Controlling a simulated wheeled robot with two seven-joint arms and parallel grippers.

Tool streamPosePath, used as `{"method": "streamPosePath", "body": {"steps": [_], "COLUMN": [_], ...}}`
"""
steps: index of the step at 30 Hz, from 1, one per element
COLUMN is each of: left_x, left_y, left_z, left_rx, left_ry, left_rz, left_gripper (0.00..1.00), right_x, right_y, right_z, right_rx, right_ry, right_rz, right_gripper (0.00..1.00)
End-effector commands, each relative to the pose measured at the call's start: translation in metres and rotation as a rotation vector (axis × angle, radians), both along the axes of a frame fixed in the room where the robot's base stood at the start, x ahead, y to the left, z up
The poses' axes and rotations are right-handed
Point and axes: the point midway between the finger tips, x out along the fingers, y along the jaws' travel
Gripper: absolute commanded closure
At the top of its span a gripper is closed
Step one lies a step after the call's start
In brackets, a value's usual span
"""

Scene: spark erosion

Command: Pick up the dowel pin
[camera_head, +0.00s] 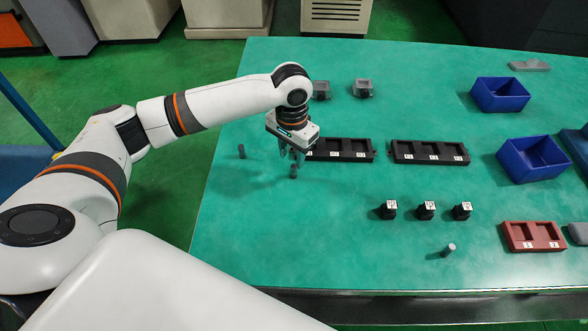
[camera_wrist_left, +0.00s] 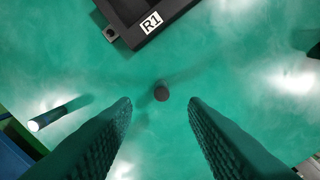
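A small dark dowel pin (camera_head: 294,171) stands upright on the green table just below my left gripper (camera_head: 291,154). In the left wrist view the round dark end of the pin (camera_wrist_left: 161,93) shows in the gap between the two fingertips (camera_wrist_left: 159,103), a little beyond them. The fingers are apart and nothing is held. A second dark pin (camera_head: 241,151) stands to the left near the table edge; in the wrist view a pin with a bright end (camera_wrist_left: 52,117) shows at the left. A lighter grey pin (camera_head: 448,251) stands near the front right. My right gripper is not in view.
A black tray (camera_head: 350,150) labelled R1 in the wrist view (camera_wrist_left: 133,12) lies close behind the gripper; another black tray (camera_head: 428,152) is right of it. Several black blocks (camera_head: 425,211), a red tray (camera_head: 533,237) and blue bins (camera_head: 500,95) (camera_head: 532,160) stand further right. The front left table area is clear.

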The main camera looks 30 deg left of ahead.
Motion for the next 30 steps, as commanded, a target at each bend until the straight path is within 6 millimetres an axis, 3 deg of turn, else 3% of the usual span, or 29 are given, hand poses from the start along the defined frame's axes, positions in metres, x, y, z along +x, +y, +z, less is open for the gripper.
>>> {"method": "streamPosePath", "body": {"steps": [5,15,23,30], "left_x": [0.000,0.001,0.001,0.001], "left_y": [0.000,-0.002,-0.002,-0.002], "left_z": [-0.013,-0.057,-0.061,-0.061], "left_rx": [0.001,0.000,0.001,0.000], "left_ry": [0.001,0.001,0.000,-0.001], "left_rz": [-0.001,0.000,-0.001,-0.001], "left_gripper": [0.60,0.60,0.60,0.96], "right_x": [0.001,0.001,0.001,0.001], "right_y": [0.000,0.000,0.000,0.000], "right_z": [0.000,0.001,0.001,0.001], "right_rx": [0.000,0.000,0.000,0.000], "right_ry": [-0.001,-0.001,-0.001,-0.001], "right_rz": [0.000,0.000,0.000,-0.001], "right_gripper": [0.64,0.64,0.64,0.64]}}
